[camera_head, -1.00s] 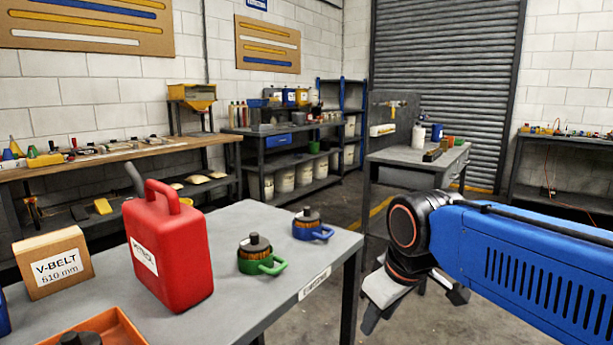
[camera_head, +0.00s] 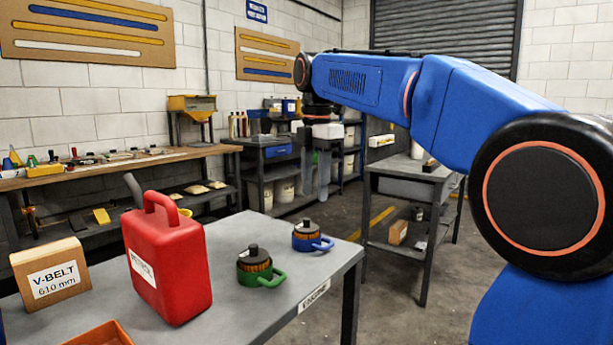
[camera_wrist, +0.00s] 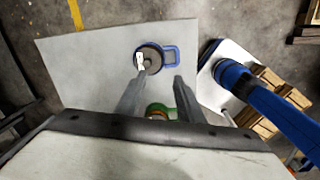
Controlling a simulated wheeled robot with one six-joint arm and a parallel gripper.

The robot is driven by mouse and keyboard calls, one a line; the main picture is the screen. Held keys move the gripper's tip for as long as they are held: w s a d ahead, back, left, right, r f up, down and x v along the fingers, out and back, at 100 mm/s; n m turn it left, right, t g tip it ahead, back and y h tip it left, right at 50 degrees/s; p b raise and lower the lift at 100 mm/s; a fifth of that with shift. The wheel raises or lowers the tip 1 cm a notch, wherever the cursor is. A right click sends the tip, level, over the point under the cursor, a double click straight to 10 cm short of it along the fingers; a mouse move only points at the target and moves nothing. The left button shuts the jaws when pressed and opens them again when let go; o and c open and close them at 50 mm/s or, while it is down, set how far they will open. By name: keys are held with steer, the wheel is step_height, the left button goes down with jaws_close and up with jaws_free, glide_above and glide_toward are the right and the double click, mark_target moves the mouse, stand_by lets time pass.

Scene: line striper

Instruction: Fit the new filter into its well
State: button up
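Two filter-like units with ribbed orange-brown bodies and dark tops stand on the grey table (camera_head: 225,308). One has a green handled base (camera_head: 255,267), the other a blue handled base (camera_head: 308,237); I cannot tell which is the new filter. My gripper (camera_head: 316,188) points down above the table's far right end, open and empty. In the wrist view, the blue-handled unit (camera_wrist: 150,58) lies just beyond the fingertips (camera_wrist: 159,82). The green-handled unit (camera_wrist: 158,109) shows between the fingers, partly hidden by my gripper. I cannot make out the well.
A red jerrycan (camera_head: 170,260) stands left of the green-handled unit. A V-BELT box (camera_head: 50,275) is at the far left, with an orange tray (camera_head: 100,335) at the front edge. A second grey table (camera_head: 410,172) stands behind. The table's right end is clear around the units.

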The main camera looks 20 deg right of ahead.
mark_target(305, 230)
steer(key=shift+w+a+f+n+g, duration=0.15)
steer(key=shift+w+f+n, duration=0.35)
steer(key=shift+f, duration=0.9)
steer(key=shift+w+a+f+n+g, duration=0.15)
steer(key=shift+w+f+n, duration=0.3)
steer(key=shift+f, duration=0.9)
steer(key=shift+w+a+f+n, duration=0.3)
steer(key=shift+w+f, duration=0.35)
steer(key=shift+f, duration=0.75)
steer(key=shift+d, duration=0.1)
jaws_close()
